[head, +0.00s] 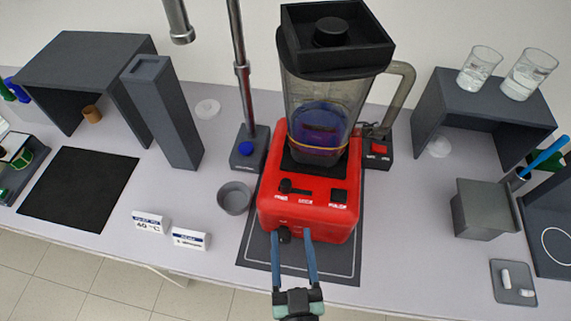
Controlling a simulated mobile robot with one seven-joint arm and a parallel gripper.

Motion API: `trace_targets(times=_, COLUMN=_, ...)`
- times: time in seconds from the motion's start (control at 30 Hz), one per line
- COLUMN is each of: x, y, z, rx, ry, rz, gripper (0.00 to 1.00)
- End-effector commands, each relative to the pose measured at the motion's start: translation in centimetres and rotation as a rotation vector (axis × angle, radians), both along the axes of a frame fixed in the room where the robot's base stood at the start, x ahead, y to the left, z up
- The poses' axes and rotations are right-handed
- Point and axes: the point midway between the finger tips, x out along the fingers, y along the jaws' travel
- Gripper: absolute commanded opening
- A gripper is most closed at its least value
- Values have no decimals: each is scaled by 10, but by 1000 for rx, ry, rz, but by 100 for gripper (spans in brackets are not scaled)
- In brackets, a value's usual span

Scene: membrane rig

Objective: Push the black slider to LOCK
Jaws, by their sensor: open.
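The red blender base (333,222) stands on a dark mat, with a clear jar (318,105) holding blue-purple liquid on top. The black slider (286,186) is on the base's sloped top panel, at the left end of a short dark slot running right. Small white labels lie below it; one seems to read LOCK (305,201), right of the slider. My gripper (291,233) is open and empty at the base's front face, below the slider and apart from it. A dark round knob (284,236) shows between its blue fingers, near the left one; contact cannot be told.
A grey cup (235,198) stands just left of the base. Behind it is a metal stand (243,90) with a blue knob. A switch box (377,152) sits behind right.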

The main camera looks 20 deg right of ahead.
Motion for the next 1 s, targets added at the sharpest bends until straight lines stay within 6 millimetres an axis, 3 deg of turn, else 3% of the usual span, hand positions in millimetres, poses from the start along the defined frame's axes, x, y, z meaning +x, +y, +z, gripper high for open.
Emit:
trace_targets(times=0.17, x=10, y=-4, z=0, rx=0, ry=0, rz=-2, gripper=59)
trace_targets(times=0.7, x=94, y=-33, z=2, rx=0, ry=-1, rz=-1, gripper=59)
trace_targets(times=1.0, x=119, y=-41, z=-1, rx=1, ry=2, rz=-1, gripper=59)
